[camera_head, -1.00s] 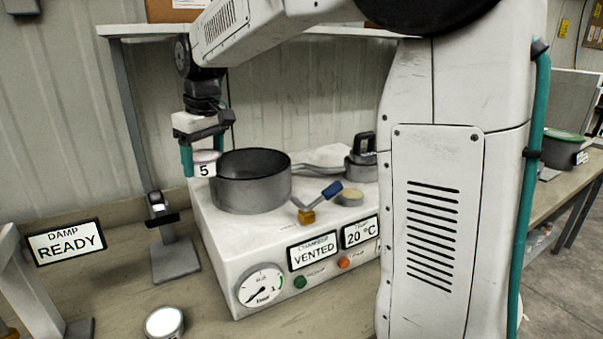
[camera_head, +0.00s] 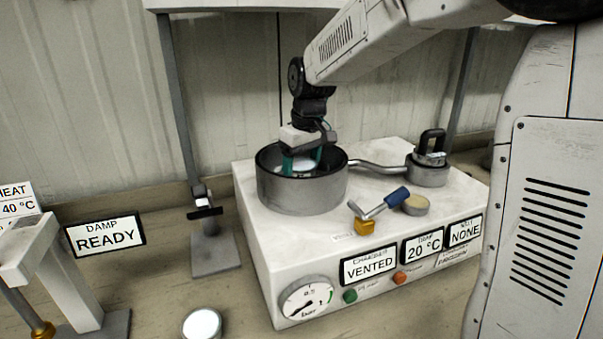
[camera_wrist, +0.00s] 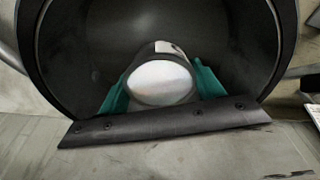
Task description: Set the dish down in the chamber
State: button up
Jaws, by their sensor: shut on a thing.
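The chamber is an open, round grey pot (camera_head: 300,196) with a dark inside, on top of a white machine. My gripper (camera_head: 301,164) points down into its mouth with teal fingers. It is shut on the dish (camera_head: 303,162), a small round thing with a white top, held at or just below the rim. In the wrist view the dish (camera_wrist: 160,82) sits between the teal fingers (camera_wrist: 160,88), with the dark chamber wall (camera_wrist: 284,40) around it. I cannot tell whether the dish touches the chamber floor.
A lid-like part with a black handle (camera_head: 430,165) is further right. Signs read VENTED (camera_head: 369,266) and DAMP READY (camera_head: 105,235). Another white-topped dish (camera_head: 202,324) lies on the bench.

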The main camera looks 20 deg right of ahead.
jog(key=shift+f, duration=0.9)
jog(key=shift+f, duration=0.1)
jog(key=o, duration=1.1)
jog(key=shift+c, duration=0.2)
